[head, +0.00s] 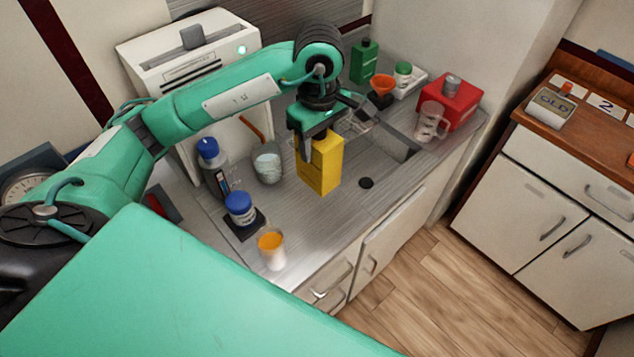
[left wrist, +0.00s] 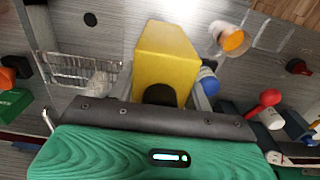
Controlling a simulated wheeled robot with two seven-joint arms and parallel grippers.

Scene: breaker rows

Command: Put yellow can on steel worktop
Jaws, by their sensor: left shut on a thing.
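The yellow can (head: 322,165) is a rectangular yellow block shape, roughly upright in the head view. My left gripper (head: 314,138) is shut on its upper part from above. The can also fills the middle of the left wrist view (left wrist: 166,55), between the fingers of my left gripper (left wrist: 162,98). The steel worktop (head: 335,215) lies below and around the can. I cannot tell whether the can's bottom touches it. My right gripper is not in view.
A white cup with orange contents (head: 272,250), a blue-lidded jar (head: 240,208), a blue-capped bottle (head: 213,165) and a glass beaker (head: 267,163) stand left of the can. A sink (head: 390,148), clear jug (head: 428,122) and red box (head: 458,104) lie right. The front-middle worktop is clear.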

